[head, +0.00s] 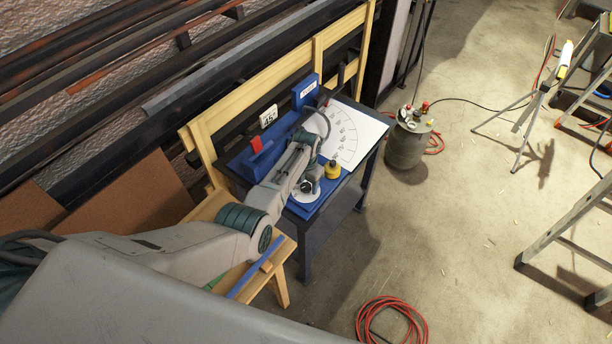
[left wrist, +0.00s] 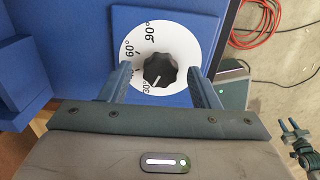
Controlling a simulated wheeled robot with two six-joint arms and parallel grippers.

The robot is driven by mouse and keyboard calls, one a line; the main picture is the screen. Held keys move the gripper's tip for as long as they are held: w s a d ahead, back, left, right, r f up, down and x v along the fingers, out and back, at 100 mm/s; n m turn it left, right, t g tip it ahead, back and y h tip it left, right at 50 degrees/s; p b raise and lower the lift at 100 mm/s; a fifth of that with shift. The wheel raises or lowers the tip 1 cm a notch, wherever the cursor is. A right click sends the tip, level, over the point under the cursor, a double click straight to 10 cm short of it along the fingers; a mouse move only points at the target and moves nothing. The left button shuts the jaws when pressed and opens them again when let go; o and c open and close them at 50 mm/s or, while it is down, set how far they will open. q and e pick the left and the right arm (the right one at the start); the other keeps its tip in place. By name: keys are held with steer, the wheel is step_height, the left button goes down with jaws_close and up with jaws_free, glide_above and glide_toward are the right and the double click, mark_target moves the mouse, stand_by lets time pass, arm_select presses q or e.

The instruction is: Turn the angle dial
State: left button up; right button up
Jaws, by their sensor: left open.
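The angle dial is a black fluted knob (left wrist: 160,70) on a white disc marked 30°, 60° and 90°, fixed to a blue panel. A pale mark on the knob's rim points near 30°. In the head view the white disc (head: 300,194) is partly hidden beneath my left gripper (head: 306,187).
The blue machine (head: 245,160) stands on a dark table with a yellow-topped part (head: 333,169) by the dial. A 45° card (head: 268,116) stands behind; a printed angle sheet (head: 350,130) lies at right. A red hose (head: 393,318) lies on the floor.

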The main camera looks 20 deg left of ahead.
mark_target(306, 186)
arm_select(q)
step_height(306, 186, up, 11)
steer(key=b, duration=0.1)
steer(key=shift+f, duration=0.2)
stand_by(0.5)
